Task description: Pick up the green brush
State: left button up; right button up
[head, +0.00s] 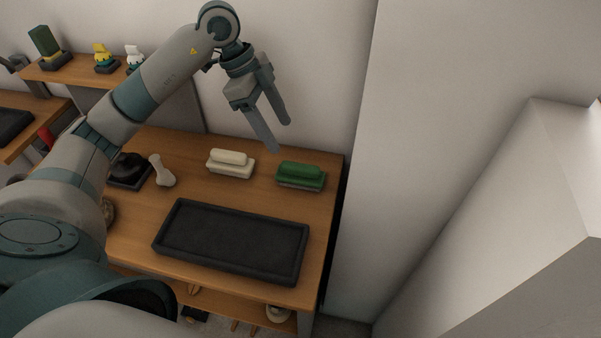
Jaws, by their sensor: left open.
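The green brush (301,175) lies on the wooden bench top (190,190), near its back right corner. It has a green back with a raised grip and paler bristles below. My left gripper (281,137) is open and empty, pointing down above the back of the bench. In the picture its fingertips are just above and left of the green brush, apart from it. My right gripper is not in view.
A similar cream brush (231,162) lies left of the green one. A black tray (230,242) fills the bench front. A dark tin (128,171) and a pale bone-shaped item (161,172) are at left. Walls stand behind and right. A shelf (75,72) holds small items.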

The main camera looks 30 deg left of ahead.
aim_at(299, 165)
pick_arm(q)
jog(key=p+x, duration=0.2)
jog(key=x, duration=0.6)
jog(key=shift+d+f, duration=0.15)
jog(key=shift+f, duration=0.25)
jog(key=shift+w+p, duration=0.1)
jog(key=shift+p, duration=0.2)
jog(key=shift+w+d+f+p, duration=0.15)
jog(key=shift+d+f+p, duration=0.1)
jog(key=shift+f+p, duration=0.3)
jog(key=p+x, duration=0.1)
jog(key=x, duration=0.2)
jog(key=shift+w, duration=0.15)
jog(key=shift+w+d+f, duration=0.1)
jog(key=shift+f, duration=0.4)
